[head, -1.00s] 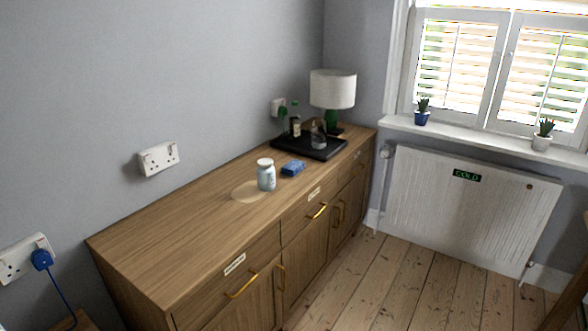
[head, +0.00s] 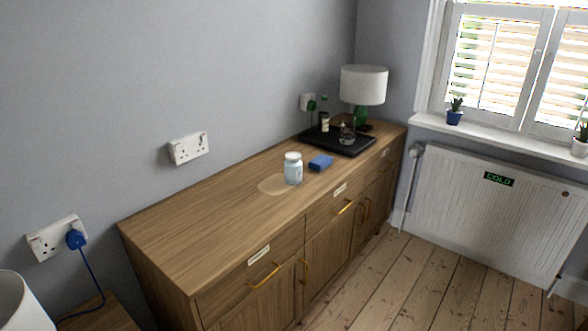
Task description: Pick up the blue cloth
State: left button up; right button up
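The blue cloth (head: 320,163) lies as a small folded block on top of the wooden sideboard (head: 190,221), near its front edge. A white jar (head: 293,168) stands just left of it, next to a pale round patch on the wood. A black tray (head: 337,141) lies behind the cloth. Neither of my grippers shows in the head view.
The tray holds a bottle (head: 324,120) and a glass vessel (head: 347,133). A lamp (head: 363,88) stands at the sideboard's far end. A radiator (head: 490,208) is under the window at right. Bare floorboards (head: 400,280) lie clear before the sideboard.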

aim_at(318, 163)
jog(key=u, duration=0.35)
jog(key=i+l+u, duration=0.4)
jog(key=u, duration=0.2)
jog(key=i+l, duration=0.15)
jog(key=l, duration=0.15)
jog(key=i+l+u, duration=0.1)
jog(key=i+l, duration=0.25)
jog(key=l, duration=0.3)
jog(key=i+l+u, duration=0.1)
jog(key=l, duration=0.2)
jog(key=i+l, duration=0.2)
jog(key=l, duration=0.15)
jog(key=i+l+u, duration=0.1)
jog(key=l, duration=0.25)
jog(key=i, duration=0.05)
